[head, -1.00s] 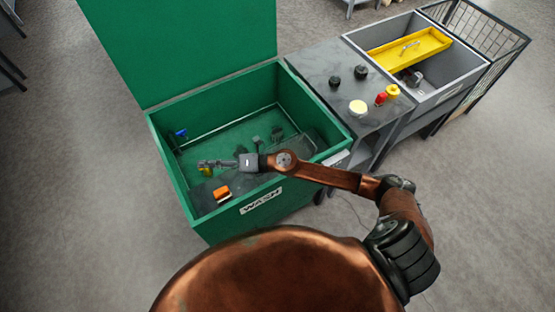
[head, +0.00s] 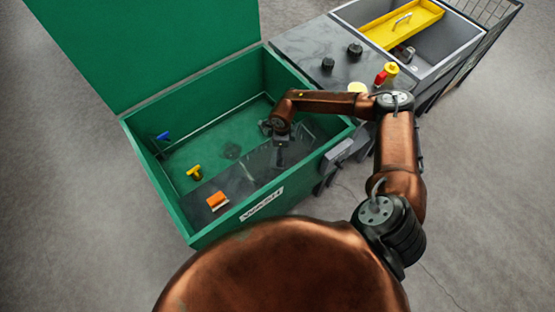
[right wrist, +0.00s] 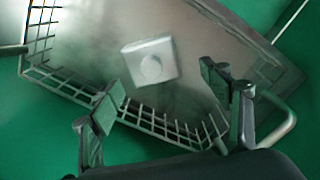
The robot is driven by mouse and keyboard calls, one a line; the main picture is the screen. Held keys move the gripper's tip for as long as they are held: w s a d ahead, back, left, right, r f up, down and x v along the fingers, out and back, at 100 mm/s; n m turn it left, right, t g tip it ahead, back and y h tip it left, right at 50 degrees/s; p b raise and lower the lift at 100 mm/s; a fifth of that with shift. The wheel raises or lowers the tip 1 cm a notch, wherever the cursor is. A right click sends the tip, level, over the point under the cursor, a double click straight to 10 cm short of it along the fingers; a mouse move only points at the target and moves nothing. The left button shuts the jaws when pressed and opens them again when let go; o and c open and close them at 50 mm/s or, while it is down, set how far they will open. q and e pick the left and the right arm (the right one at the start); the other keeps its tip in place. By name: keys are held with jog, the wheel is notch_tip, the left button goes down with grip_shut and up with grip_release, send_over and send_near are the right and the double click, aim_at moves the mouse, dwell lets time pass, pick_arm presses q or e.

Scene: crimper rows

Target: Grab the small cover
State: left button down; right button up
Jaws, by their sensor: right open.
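A small pale grey square piece with a round feature in its middle, which looks like the small cover (right wrist: 150,62), lies on a metal surface inside a wire-sided basket (right wrist: 165,122) in the right wrist view. I cannot make the piece out in the head view, where my arm and gripper block part of that area. My right gripper (head: 280,158) hangs inside the green wash bin, at its right side. In the right wrist view the gripper (right wrist: 160,92) is open and empty, its fingers apart on either side of the view below the piece. My left gripper is not in view.
The green bin (head: 165,210) has raised walls and an upright lid (head: 150,45). In it lie an orange brush (head: 217,201), a yellow item (head: 194,173) and a blue item (head: 162,136). A grey counter (head: 310,45) with knobs and a sink (head: 425,60) stand to the right.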

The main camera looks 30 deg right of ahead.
jog(key=f, duration=0.1)
jog(key=a+f, duration=0.1)
jog(key=f, duration=0.2)
jog(key=shift+w+a+b, duration=0.1)
jog(key=shift+a+b, duration=0.15)
jog(key=shift+b, duration=0.05)
jog(key=shift+f, duration=0.4)
jog(key=shift+r, duration=0.1)
jog(key=shift+c, duration=0.3)
jog(key=c, duration=1.7)
jog(key=shift+o, duration=0.2)
jog(key=shift+r, duration=0.1)
